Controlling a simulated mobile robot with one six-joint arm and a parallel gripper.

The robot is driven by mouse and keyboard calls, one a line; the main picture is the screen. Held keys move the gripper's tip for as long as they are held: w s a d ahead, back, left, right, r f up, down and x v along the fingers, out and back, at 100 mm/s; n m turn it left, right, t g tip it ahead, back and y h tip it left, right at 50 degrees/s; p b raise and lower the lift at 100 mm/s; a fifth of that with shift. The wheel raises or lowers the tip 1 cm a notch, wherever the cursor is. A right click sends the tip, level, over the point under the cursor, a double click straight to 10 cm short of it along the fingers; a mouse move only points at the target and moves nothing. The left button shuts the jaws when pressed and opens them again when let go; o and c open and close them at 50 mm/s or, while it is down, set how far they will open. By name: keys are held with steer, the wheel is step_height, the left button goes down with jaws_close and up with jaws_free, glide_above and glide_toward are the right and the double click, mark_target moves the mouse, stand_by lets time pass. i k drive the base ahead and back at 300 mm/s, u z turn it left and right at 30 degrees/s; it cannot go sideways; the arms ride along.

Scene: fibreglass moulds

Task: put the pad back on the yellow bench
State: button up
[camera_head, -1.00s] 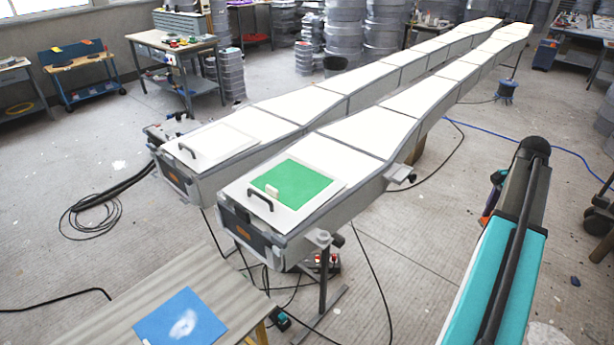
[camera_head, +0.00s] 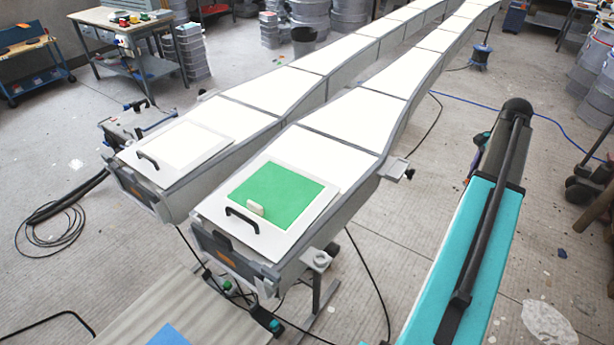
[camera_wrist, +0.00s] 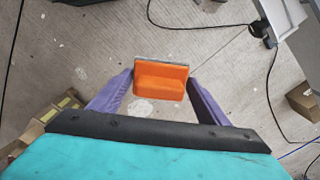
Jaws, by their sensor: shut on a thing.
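An orange pad (camera_wrist: 160,80), a block with a stepped face and a thin grey edge, is held between the purple fingers of my gripper (camera_wrist: 160,82) in the wrist view. The floor shows beneath it. In the head view my teal arm hides most of the gripper, and the pad cannot be seen. A pale wooden bench top (camera_head: 125,318) with a blue sheet (camera_head: 168,337) is cut off at the bottom left; I cannot tell whether it is the yellow bench.
Two long white moulds (camera_head: 345,133) run away from me. A tool table (camera_head: 125,22) stands at back left. Cables and a clamp (camera_head: 397,168) lie near the moulds. Floor between moulds and arm is mostly clear.

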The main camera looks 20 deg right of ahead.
mark_target(224, 325)
steer(key=k, duration=0.9)
